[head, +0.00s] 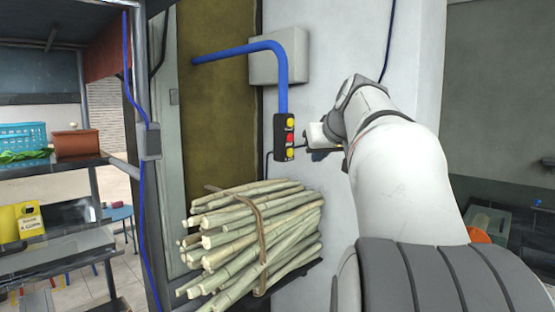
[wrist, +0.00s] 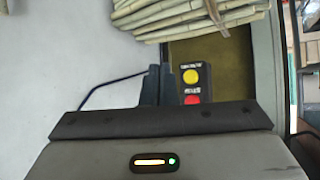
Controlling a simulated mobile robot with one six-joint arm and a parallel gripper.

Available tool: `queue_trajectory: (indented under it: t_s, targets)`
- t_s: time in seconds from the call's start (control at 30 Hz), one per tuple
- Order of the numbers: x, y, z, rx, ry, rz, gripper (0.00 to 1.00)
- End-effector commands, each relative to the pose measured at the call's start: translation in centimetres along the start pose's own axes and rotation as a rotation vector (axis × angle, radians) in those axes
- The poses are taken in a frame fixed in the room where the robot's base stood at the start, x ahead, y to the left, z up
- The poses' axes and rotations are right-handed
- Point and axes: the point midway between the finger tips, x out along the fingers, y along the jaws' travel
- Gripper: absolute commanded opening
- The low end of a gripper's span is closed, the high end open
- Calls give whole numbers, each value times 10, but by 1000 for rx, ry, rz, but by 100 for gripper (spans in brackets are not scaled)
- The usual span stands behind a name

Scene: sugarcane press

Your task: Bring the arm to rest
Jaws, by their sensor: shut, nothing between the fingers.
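My arm reaches forward from the lower right in the head view. My gripper (head: 308,148) is beside the button box (head: 285,138), at its right edge. The box is black with yellow and red buttons and hangs from a blue pipe (head: 283,80). In the wrist view my gripper (wrist: 159,72) is shut and empty, its two dark fingers close together. The button box (wrist: 192,84) shows just to the right of the fingers there. I cannot tell whether the fingertips touch it.
A tied bundle of sugarcane (head: 255,235) lies below the button box. A grey wall box (head: 278,56) is above. Shelves with a blue basket (head: 22,136) and a brown container (head: 76,143) stand at the left. White wall (head: 330,215) is bare right of the cane.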

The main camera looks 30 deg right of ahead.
Motion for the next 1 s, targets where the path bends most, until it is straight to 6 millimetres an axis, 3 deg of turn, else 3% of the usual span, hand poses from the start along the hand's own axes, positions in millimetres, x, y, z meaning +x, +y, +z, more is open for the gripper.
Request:
queue_trajectory:
  t_s: [0.23,0.37,0.47,0.6,0.7,0.8,0.9,1.0]
  targets:
    - [2,-7,6,2,-13,-8,0]
    - [11,-43,41,7,-84,-45,0]
    - [19,-86,93,6,-182,-83,0]
    - [21,-143,183,-13,-333,-122,0]
    - [15,-173,252,-42,-437,-136,0]
    - [7,-194,318,-78,-526,-140,0]
    - [-2,-203,371,-114,-594,-135,0]
    - [-8,-207,407,-141,-637,-130,0]
